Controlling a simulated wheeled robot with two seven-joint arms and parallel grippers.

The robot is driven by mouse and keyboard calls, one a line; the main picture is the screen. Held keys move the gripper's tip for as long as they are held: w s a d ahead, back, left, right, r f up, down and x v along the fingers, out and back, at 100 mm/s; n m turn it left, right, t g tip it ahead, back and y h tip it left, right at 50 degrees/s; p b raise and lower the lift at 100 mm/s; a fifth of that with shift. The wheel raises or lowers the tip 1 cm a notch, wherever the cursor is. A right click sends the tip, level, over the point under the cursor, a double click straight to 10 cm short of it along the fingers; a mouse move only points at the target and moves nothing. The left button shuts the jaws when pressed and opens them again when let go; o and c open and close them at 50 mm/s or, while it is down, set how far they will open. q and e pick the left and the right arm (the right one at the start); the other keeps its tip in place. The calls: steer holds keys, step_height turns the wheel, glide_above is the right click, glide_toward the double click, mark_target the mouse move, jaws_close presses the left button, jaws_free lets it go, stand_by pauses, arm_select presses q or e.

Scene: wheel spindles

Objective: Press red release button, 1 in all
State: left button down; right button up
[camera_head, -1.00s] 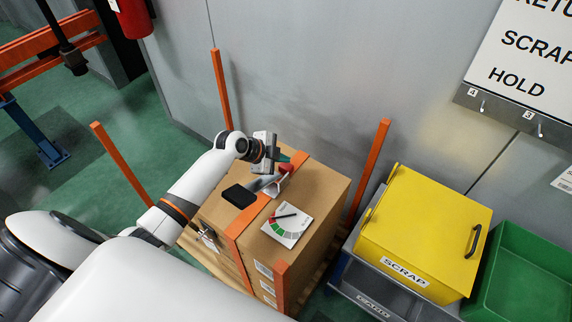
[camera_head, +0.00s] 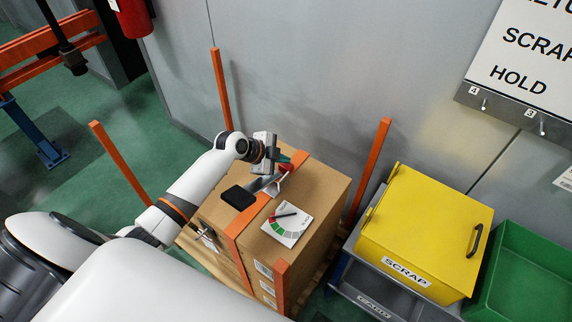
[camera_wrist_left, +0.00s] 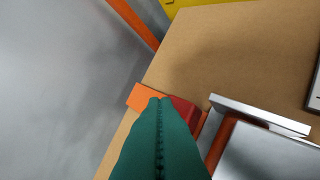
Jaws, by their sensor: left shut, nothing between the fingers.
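The red release button (camera_head: 286,168) is a small red part on the metal strap tensioner (camera_head: 268,184), on top of a cardboard box. In the left wrist view the red part (camera_wrist_left: 187,112) shows just behind and to the right of my fingertips, partly hidden by them. My left gripper (camera_head: 298,158) has green fingers shut together with nothing between them, close to the red part. In the wrist view the fingertips (camera_wrist_left: 160,101) overlap it; I cannot tell whether they touch it. My right gripper is not in view.
The box (camera_head: 325,190) carries an orange strap (camera_head: 246,217), a black block (camera_head: 238,197) and a white gauge card (camera_head: 287,224). Orange posts (camera_head: 369,170) stand around it. A yellow scrap bin (camera_head: 425,230) and a green bin (camera_head: 525,270) stand to the right. A grey wall is behind.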

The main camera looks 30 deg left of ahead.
mark_target(282, 166)
arm_select(q)
steer(key=shift+s+f+b, duration=0.2)
steer(key=shift+f+b, duration=0.55)
steer(key=shift+f, duration=0.2)
stand_by(0.6)
steer(key=shift+w+r+p, duration=0.25)
steer(key=shift+r+p, duration=0.55)
steer(key=shift+r, duration=0.35)
step_height(282, 166, up, 5)
steer(key=p, duration=0.4)
stand_by(0.7)
